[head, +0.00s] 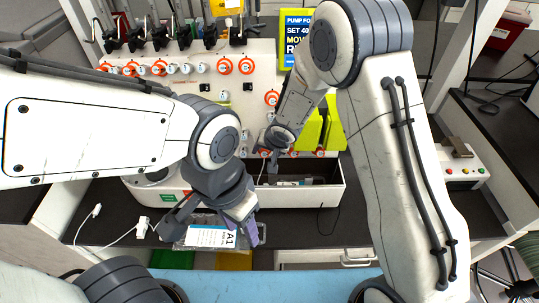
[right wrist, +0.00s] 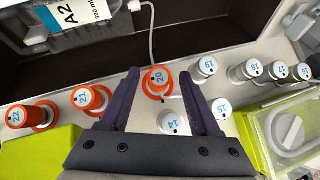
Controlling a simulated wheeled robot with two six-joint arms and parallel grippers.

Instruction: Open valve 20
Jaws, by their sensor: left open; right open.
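Valve 20 (right wrist: 155,80) is a white knob with a blue number label and an orange collar, on the white panel in the right wrist view. My right gripper (right wrist: 160,77) is open, with its two dark fingers on either side of valve 20. I cannot tell whether they touch it. In the head view my right gripper (head: 268,170) is small and low on the panel, and I cannot make out valve 20 there. My left gripper (head: 207,222) is open, over a clear bag labelled A1 (head: 210,237) at the front of the bench.
Valves 21 (right wrist: 88,97) and 22 (right wrist: 30,115) have orange collars. Valve 14 (right wrist: 173,122) and valve 19 (right wrist: 205,70) show no orange collar. A bag labelled A2 (right wrist: 80,20) lies in the dark tray beyond. A clear-lidded green holder (right wrist: 290,130) stands at the right.

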